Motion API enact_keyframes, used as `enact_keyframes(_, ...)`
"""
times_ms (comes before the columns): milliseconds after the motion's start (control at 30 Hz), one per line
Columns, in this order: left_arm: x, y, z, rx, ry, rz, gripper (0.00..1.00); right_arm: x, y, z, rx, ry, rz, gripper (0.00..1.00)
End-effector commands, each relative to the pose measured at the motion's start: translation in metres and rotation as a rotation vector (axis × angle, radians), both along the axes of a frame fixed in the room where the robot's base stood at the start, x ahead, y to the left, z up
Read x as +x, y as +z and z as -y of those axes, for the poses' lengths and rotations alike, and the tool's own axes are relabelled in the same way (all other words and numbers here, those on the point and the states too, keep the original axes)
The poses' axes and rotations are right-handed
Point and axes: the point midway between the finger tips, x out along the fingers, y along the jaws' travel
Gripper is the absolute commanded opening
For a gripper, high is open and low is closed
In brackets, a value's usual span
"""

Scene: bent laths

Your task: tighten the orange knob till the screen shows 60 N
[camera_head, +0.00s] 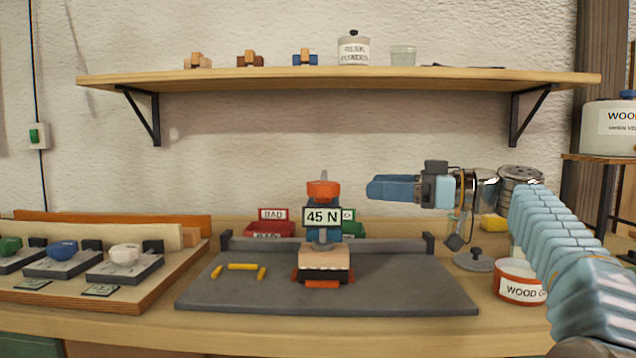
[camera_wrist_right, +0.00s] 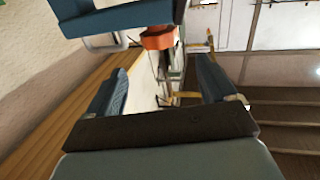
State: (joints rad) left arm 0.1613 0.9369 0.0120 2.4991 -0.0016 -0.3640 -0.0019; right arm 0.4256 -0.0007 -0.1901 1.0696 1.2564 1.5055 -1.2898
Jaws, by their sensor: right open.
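The orange knob (camera_head: 323,189) sits on top of the clamp device in the middle of the grey board. The screen (camera_head: 321,216) below it reads 45 N. Under it a light wooden block (camera_head: 323,260) sits in the device. My right gripper (camera_head: 370,188) is level with the knob, to its right, apart from it, fingers pointing left. In the right wrist view the orange knob (camera_wrist_right: 158,38) shows ahead, beyond the open fingers (camera_wrist_right: 160,92), with nothing held between them. My left gripper is not in view.
The grey board (camera_head: 400,292) carries several yellow pieces (camera_head: 242,267). Red and green bins (camera_head: 270,225) stand behind the device. A wood glue tub (camera_head: 517,283) and a lid (camera_head: 474,260) lie to the right. A wooden rack with knobs (camera_head: 150,290) stands left. A shelf (camera_head: 340,80) hangs above.

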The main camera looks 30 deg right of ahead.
Motion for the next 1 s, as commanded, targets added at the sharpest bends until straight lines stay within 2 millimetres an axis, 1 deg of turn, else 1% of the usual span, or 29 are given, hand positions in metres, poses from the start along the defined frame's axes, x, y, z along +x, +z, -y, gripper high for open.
enact_keyframes(100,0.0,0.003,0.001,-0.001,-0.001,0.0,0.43,0.02,0.001,-0.021,0.001,0.005,-0.001,0.85)
enact_keyframes(300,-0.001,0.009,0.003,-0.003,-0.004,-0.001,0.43,0.053,0.001,-0.052,0.001,0.004,-0.001,0.85)
enact_keyframes(500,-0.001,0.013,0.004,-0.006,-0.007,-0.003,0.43,0.074,0.001,-0.072,0.001,0.002,-0.001,0.85)
enact_keyframes(667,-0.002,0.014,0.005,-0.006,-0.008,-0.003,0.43,0.081,0.0,-0.079,0.001,0.001,-0.002,0.85)
enact_keyframes(900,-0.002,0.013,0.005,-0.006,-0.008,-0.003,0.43,0.081,-0.001,-0.079,0.001,0.0,-0.002,0.85)
enact_keyframes(933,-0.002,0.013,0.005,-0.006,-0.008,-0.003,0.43,0.081,-0.001,-0.079,0.001,0.0,-0.002,0.82)
enact_keyframes(1000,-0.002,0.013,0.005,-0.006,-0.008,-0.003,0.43,0.081,-0.001,-0.079,0.001,0.0,-0.002,0.71)
